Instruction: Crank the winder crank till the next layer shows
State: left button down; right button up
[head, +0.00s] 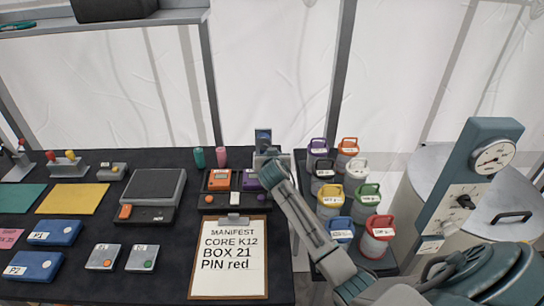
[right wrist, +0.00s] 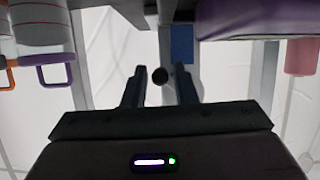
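The winder stands at the back right of the dark table in the head view. Its blue upright part (head: 263,137) shows, but my right arm hides most of its body. The blue part also shows in the right wrist view (right wrist: 181,44). The rest of the crank is hidden. My left gripper is in neither view.
A clipboard (head: 228,284) with a manifest lies in front of the winder. An orange device (head: 219,180) and a purple one (head: 250,180) sit close by. Coloured lidded canisters (head: 331,202) stand to the right, beside a large gauge panel (head: 480,170).

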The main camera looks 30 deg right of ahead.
jog(key=shift+o, duration=0.9)
jog(key=b+v, duration=0.2)
jog(key=v, duration=0.8)
jog(key=shift+s+a, duration=0.15)
jog(key=shift+s, duration=0.2)
jog(key=shift+r, duration=0.2)
